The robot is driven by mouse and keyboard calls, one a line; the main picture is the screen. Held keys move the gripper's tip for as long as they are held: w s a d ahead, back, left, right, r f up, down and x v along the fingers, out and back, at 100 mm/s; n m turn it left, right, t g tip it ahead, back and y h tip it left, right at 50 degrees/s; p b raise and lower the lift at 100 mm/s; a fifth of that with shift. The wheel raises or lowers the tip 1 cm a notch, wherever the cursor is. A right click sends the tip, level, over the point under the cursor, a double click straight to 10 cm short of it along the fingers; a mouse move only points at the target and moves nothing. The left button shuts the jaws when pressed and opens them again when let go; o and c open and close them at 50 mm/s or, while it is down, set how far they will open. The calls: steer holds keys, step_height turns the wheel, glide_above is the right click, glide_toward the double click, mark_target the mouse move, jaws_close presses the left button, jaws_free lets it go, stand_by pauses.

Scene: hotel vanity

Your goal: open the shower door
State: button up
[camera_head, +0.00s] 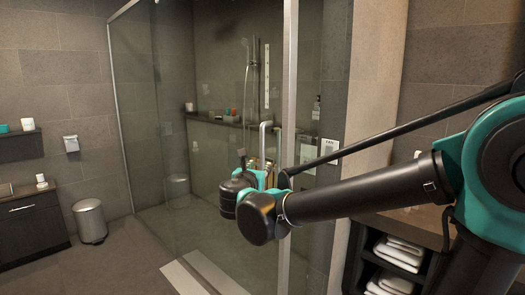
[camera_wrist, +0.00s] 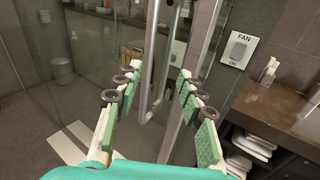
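The shower door (camera_head: 220,155) is a clear glass panel beside a tall metal post (camera_head: 289,70); I cannot tell whether it stands slightly ajar. Its upright metal handle (camera_head: 263,138) shows just beyond my gripper (camera_head: 256,166) in the head view. In the wrist view, the handle (camera_wrist: 149,65) runs between the two green-padded fingers of my gripper (camera_wrist: 160,76). The fingers are spread apart, with visible gaps on both sides of the bar. I cannot tell whether the bar lies within their reach in depth.
A counter (camera_wrist: 280,110) with folded towels (camera_wrist: 250,147) below stands at the right, near my gripper. A FAN switch (camera_wrist: 238,50) is on the wall. A bin (camera_head: 90,222) and a dark cabinet (camera_head: 32,222) stand at the left. The floor between (camera_head: 130,262) is clear.

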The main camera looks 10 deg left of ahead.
mark_target(262, 150)
steer(key=shift+n+y, duration=0.3)
steer(key=shift+n, duration=0.3)
steer(key=w, duration=1.1)
steer(key=w+r, duration=0.1)
steer(key=w, duration=0.5)
steer(key=shift+a+r, duration=0.1)
steer(key=shift+a, duration=0.15)
steer(key=shift+c, duration=0.6)
jaws_close()
